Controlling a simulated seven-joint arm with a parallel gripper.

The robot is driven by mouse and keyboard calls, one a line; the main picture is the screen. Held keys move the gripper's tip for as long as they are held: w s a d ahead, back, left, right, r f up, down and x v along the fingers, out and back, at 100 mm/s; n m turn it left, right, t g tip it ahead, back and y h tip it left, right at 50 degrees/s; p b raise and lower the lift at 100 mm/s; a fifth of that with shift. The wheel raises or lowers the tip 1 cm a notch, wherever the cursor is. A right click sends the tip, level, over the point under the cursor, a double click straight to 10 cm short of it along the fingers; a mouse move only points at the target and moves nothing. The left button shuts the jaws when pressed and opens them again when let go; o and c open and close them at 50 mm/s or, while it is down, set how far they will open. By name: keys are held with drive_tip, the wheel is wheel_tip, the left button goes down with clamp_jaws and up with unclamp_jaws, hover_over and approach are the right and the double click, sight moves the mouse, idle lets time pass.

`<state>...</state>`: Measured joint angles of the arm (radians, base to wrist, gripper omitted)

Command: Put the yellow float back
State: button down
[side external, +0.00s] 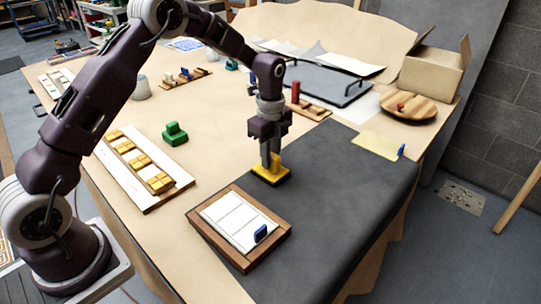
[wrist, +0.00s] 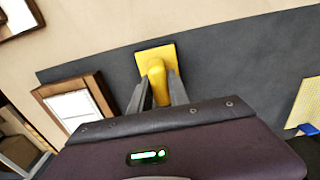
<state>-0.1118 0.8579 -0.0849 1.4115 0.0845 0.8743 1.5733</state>
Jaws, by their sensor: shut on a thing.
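The yellow float (side external: 271,174) is a flat yellow block with a dark underside and a raised grip. It is at the left edge of the dark grey mat (side external: 345,180), on or just above it; I cannot tell which. My gripper (side external: 270,160) points down and is shut on the float's grip. In the wrist view the float's yellow plate (wrist: 147,58) shows past my gripper (wrist: 160,88), with the rounded yellow grip between the fingers.
A wooden-framed white panel (side external: 225,220) with a blue piece (side external: 261,234) lies in front. A white board with yellow tiles (side external: 112,172) and a green block (side external: 174,133) are left. A pale yellow sheet (side external: 372,145), a round wooden board (side external: 425,108) and a cardboard box (side external: 432,75) are right.

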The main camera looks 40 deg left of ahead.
drive_tip(key=c, duration=1.3)
unclamp_jaws()
drive_tip(key=shift+o, duration=0.2)
wheel_tip(320, 180, up, 12)
drive_tip(key=shift+r, duration=0.15)
drive_tip(key=s+d+r+n+t, duration=0.2)
drive_tip(key=s+r+n, duration=0.5)
drive_tip(key=s+r, duration=0.5)
drive_tip(key=s+f+n+t, duration=0.1)
drive_tip(key=s+n, duration=0.4)
drive_tip(key=s, duration=0.5)
drive_tip(key=s+d+f+n+t, duration=0.1)
drive_tip(key=s+f+n+t, duration=0.1)
drive_tip(key=s+n, duration=0.4)
drive_tip(key=s, duration=0.5)
drive_tip(key=shift+t, duration=0.3)
drive_tip(key=shift+w+f, duration=0.1)
